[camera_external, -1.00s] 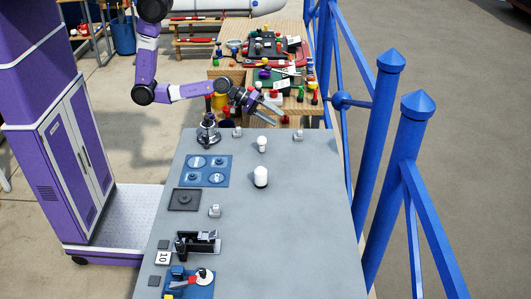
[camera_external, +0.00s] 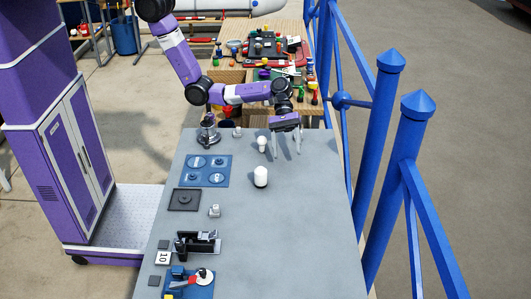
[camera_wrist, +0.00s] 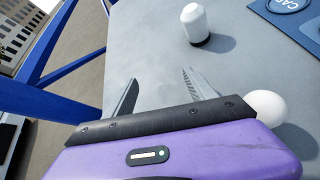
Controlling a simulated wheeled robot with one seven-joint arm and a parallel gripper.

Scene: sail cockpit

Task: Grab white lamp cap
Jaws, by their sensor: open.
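The white lamp cap (camera_external: 261,177) stands upright on the grey table as a rounded white cylinder with a dark base. It also shows at the top of the wrist view (camera_wrist: 194,20). A smaller white bulb (camera_external: 261,144) stands behind it, and its round top (camera_wrist: 267,106) shows beside my gripper in the wrist view. My gripper (camera_external: 287,154) points down at the table's far right, behind and right of the cap, right of the bulb. Its fingers (camera_wrist: 160,77) are open, with nothing between them.
A blue plate with round dials (camera_external: 205,171) lies left of the cap, with a metal fitting (camera_external: 208,130) behind it. Small blocks (camera_external: 214,211) and a black device (camera_external: 197,242) stand nearer. Blue railing (camera_external: 390,150) runs along the right. The table's front right is clear.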

